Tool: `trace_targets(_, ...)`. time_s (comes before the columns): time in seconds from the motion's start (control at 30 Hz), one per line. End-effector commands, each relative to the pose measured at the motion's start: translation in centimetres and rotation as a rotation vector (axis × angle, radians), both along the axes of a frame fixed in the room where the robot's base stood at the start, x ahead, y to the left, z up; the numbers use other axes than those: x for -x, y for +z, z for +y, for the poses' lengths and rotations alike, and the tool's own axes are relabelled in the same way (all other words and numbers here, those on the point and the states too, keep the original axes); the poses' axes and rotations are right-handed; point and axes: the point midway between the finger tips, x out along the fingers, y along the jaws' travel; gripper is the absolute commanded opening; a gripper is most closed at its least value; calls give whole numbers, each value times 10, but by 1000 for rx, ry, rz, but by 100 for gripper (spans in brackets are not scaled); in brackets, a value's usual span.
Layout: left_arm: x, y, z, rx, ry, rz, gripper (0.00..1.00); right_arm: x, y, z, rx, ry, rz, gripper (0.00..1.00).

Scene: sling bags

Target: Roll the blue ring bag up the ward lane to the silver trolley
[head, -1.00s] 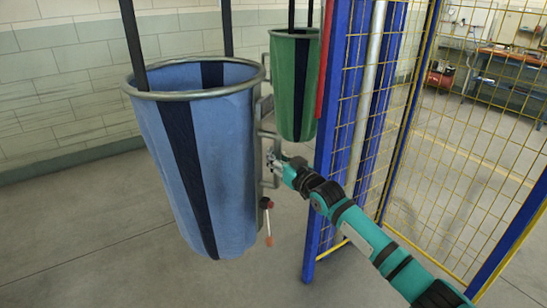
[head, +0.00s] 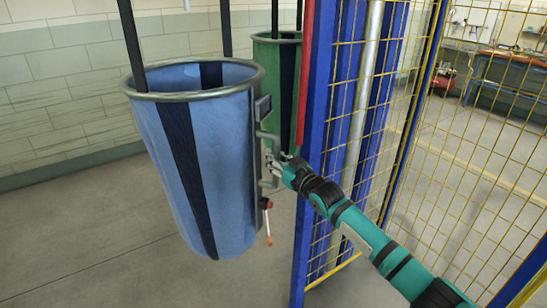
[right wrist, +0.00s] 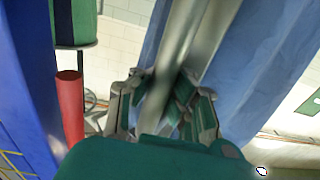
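The blue ring bag (head: 218,150), with dark vertical straps and a grey metal ring rim, hangs upright left of centre in the head view. It also shows in the right wrist view (right wrist: 285,55). My right gripper (head: 274,165) is at the grey bar handle (head: 264,143) on the bag's right side. In the right wrist view the fingers (right wrist: 163,84) close around a grey bar (right wrist: 198,35). My left gripper is not in view. No silver trolley shows.
A blue post (head: 312,170) with yellow mesh fence (head: 470,170) stands close right of the bag and beside my right arm. A green bag (head: 270,85) hangs behind, partly hidden. A tiled wall (head: 60,90) runs at left. Floor left of the bag is clear.

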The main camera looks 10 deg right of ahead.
Motion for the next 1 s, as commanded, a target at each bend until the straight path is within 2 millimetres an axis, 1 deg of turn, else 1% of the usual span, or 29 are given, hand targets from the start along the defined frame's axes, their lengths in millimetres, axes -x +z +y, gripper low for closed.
trace_targets(0.03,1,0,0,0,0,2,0,-1,-7,-8,10,-14,13,0)
trace_targets(0.27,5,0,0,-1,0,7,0,-1,-6,-8,10,-14,13,0)
trace_targets(0.37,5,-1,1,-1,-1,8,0,-1,-6,-8,10,-14,13,11)
trace_targets(0.6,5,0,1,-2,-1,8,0,-1,-5,-6,8,-11,10,43)
trace_targets(0.87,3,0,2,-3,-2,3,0,0,-2,-3,4,-6,6,44)
trace_targets(1.0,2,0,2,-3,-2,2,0,7,-4,-6,4,-4,7,44)
